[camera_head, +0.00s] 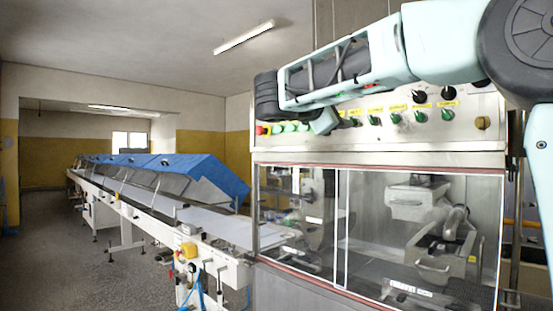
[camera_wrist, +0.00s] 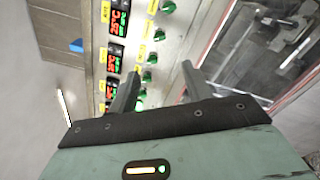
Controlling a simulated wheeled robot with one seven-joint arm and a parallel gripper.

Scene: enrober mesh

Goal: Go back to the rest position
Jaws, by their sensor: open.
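My gripper shows in the wrist view (camera_wrist: 158,84), its two dark fingers apart with nothing between them. Past the fingers is the metal control panel (camera_wrist: 178,48) with green knobs and red-lit temperature displays. In the head view my arm reaches in from the right, and its wrist end is in front of the left part of the same panel (camera_head: 400,145). My arm hides much of the panel's upper part there. I cannot tell whether the fingers touch the panel.
Below the panel, the enrober machine has a clear glazed front (camera_head: 420,235). A long conveyor (camera_head: 215,222) with blue covers (camera_head: 185,168) runs off to the back left. The grey floor (camera_head: 60,265) at the left is open.

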